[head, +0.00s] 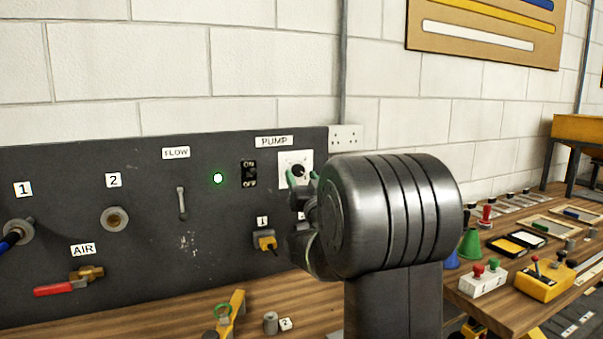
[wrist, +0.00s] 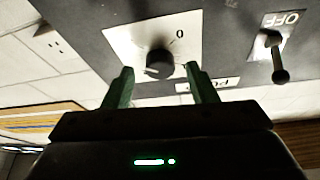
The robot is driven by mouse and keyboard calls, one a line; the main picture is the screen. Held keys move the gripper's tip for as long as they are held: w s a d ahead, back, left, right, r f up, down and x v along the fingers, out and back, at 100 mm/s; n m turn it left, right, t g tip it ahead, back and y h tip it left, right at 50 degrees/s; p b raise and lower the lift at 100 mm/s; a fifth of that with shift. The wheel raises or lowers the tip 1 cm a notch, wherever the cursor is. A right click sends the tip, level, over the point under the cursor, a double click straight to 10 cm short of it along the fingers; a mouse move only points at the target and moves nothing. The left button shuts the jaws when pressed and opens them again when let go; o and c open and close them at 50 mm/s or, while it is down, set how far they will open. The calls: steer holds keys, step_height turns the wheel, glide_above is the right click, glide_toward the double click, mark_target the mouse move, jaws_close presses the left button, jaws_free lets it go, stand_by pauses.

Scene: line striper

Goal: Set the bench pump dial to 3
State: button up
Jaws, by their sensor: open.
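The pump dial is a dark round knob on a white plate under the PUMP label (head: 274,142). It shows in the head view (head: 298,170), partly behind my gripper, and in the wrist view (wrist: 158,62). In the wrist view a "0" is printed on the white plate (wrist: 120,42). The other numbers are hidden or cannot be read, and I cannot tell the dial's setting. My gripper (wrist: 160,78) is open, its green fingers apart on either side of the knob in the picture. I see no clear contact. My wrist hides the panel below the dial.
The ON/OFF switch (head: 249,174) is left of the dial, and a green lamp (head: 218,178) is lit. A socket (head: 346,138) is to the right. A yellow plug (head: 265,241) sticks out below. The bench (head: 190,310) holds small items.

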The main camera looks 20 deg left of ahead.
steer(key=shift+w+a+r, duration=0.25)
steer(key=shift+w+a, duration=0.15)
steer(key=shift+a, duration=0.05)
steer(key=c, duration=1)
steer(key=shift+o, duration=0.2)
steer(key=shift+f+m+h+b, duration=0.15)
steer(key=shift+m+h+b, duration=0.15)
steer(key=shift+m+b, duration=0.7)
steer(key=shift+m+t+h+b, duration=0.4)
steer(key=shift+m, duration=0.2)
steer(key=shift+r, duration=0.2)
